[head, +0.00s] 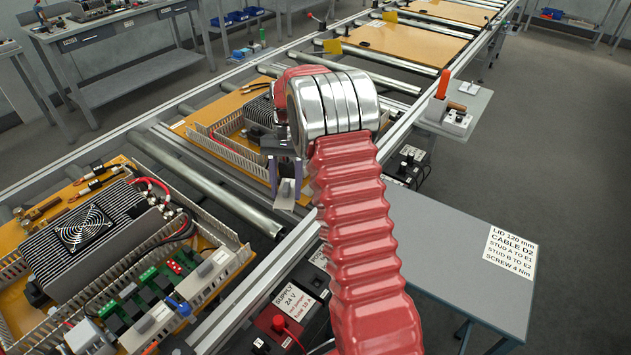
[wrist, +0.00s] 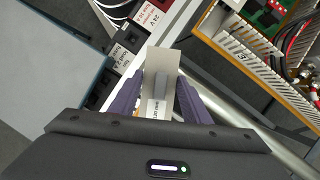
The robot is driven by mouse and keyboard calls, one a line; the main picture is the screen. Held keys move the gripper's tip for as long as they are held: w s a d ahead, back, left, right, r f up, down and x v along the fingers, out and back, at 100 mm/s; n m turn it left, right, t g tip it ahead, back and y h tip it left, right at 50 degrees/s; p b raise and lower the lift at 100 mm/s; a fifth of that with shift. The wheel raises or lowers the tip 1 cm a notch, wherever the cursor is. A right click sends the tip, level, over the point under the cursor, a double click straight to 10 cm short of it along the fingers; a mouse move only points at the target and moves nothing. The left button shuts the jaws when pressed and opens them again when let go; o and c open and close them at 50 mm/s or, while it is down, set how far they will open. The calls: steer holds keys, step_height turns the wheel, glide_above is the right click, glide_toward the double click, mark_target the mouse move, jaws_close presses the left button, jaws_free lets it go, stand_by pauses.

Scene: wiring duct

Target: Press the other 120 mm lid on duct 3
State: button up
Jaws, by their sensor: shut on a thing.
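My gripper (head: 284,170) hangs beyond the silver wrist joint in the head view, over the near side of the conveyor. In the wrist view its purple fingers (wrist: 163,105) are shut on a pale, flat lid (wrist: 161,75) with a small printed label. The lid also shows below the fingers in the head view (head: 287,194), clear of any duct. A slotted white duct (wrist: 255,62) at the upper right of the wrist view bears a mark that looks like 3; its top looks open there. I cannot tell which duct this is in the head view.
A board with a finned fan unit (head: 83,226), ducts and wires lies at left. Another wired board (head: 225,128) is partly hidden behind my arm. Bare rollers (head: 215,185) lie between them. Supply boxes (head: 292,310) stand beside the rail. A grey table (head: 440,260) bears a printed sheet.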

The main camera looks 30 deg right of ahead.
steer(key=s+a+r+n+h, duration=0.1)
steer(key=a+r+n+h, duration=0.1)
steer(key=a+n, duration=0.6)
steer(key=a+h, duration=0.1)
steer(key=a, duration=0.3)
steer(key=shift+a+g, duration=0.2)
steer(key=shift+g, duration=0.2)
steer(key=shift+r, duration=0.1)
